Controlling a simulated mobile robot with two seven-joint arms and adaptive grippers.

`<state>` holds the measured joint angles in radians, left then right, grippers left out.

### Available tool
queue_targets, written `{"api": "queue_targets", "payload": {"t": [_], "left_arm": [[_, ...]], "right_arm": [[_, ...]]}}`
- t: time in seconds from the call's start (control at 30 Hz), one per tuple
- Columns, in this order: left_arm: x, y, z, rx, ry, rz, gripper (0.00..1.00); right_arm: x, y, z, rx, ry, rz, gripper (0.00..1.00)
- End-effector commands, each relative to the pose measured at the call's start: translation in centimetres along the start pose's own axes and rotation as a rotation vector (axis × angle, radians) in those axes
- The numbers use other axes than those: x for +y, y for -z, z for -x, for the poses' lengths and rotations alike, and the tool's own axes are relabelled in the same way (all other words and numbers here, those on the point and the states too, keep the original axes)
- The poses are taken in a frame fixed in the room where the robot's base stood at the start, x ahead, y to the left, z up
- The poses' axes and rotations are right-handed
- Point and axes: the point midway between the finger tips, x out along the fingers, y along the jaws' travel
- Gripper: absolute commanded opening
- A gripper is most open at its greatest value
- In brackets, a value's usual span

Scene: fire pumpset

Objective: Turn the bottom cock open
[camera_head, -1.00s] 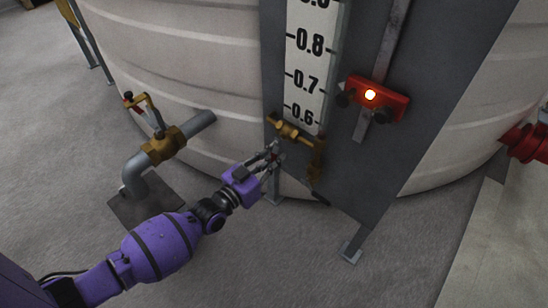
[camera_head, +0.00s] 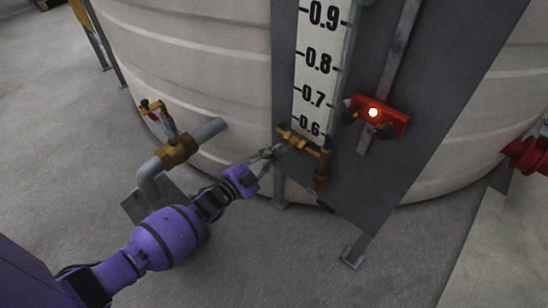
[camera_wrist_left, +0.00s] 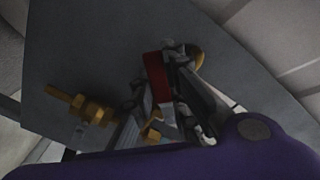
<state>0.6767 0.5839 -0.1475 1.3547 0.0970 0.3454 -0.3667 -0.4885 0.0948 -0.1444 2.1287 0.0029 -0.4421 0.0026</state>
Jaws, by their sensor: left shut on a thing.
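The bottom cock (camera_head: 298,141) is a brass fitting at the lower end of the white level scale, on a dark grey panel. My left gripper (camera_head: 276,152) reaches it from the lower left and is shut at the cock's left end. In the left wrist view, a red handle (camera_wrist_left: 156,78) shows between the dark fingers of my left gripper (camera_wrist_left: 160,85). The fingers hide part of the handle, and its exact angle is hard to tell. A brass fitting (camera_wrist_left: 92,110) shows left of the fingers. My right gripper is not in view.
A red lamp box (camera_head: 380,115) with a lit light sits right of the scale (camera_head: 322,65). The pale tank (camera_head: 200,60) curves behind. The floor in front is open.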

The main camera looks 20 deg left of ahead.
Motion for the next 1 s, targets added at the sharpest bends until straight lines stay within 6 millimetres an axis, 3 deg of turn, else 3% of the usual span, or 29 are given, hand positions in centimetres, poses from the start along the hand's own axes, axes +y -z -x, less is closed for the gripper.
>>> {"api": "queue_targets", "payload": {"t": [0.6,1.0], "left_arm": [[-3.2,1.0,0.0,0.0,0.0,-0.563,0.0],[-4.1,1.7,0.0,0.0,-0.001,-0.774,0.0]], "right_arm": [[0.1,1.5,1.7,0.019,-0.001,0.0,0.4],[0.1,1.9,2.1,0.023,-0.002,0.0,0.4]]}}
